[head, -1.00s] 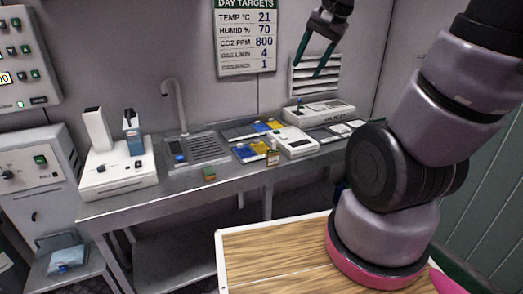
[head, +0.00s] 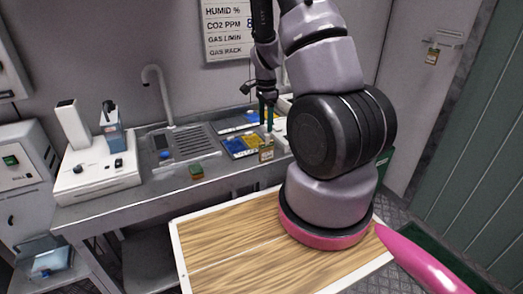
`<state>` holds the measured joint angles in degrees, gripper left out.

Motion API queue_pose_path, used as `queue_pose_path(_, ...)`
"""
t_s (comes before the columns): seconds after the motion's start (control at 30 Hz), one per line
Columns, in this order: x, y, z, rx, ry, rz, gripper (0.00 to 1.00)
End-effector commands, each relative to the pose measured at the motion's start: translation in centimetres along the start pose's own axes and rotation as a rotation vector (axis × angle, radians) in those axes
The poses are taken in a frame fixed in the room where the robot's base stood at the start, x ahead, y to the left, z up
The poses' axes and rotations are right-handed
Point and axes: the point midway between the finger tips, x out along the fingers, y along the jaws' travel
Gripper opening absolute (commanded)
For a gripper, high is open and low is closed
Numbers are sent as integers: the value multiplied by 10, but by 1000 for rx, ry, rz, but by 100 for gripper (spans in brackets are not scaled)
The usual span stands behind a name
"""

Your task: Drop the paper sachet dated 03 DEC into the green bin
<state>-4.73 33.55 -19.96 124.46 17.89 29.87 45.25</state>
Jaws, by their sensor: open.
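A small tan paper packet with a pale label (head: 266,154) stands at the bench's front edge. My gripper (head: 267,120) has dark fingers with green tips, pointing down. It is open and appears just above or behind the tan packet; the exact gap cannot be told. A green surface, possibly the green bin (head: 383,163), shows partly to the right of my arm, which hides the rest.
The metal bench (head: 130,196) holds a white instrument (head: 98,180), a sink with a tap (head: 184,145) and blue and yellow trays (head: 241,145). My arm hides the bench's right part. A grey door (head: 432,80) with a small tag stands at the right.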

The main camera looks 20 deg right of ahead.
Motion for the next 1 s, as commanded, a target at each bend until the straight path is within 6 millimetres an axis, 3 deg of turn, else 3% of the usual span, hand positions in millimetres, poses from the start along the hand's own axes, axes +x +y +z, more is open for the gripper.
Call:
queue_pose_path(0.2,34,1,0,-1,-2,3,60)
queue_pose_path(0.4,49,1,0,-1,-2,2,60)
queue_pose_path(0.7,90,1,-3,-2,-2,2,60)
queue_pose_path(1.0,95,1,-2,-2,-2,0,60)
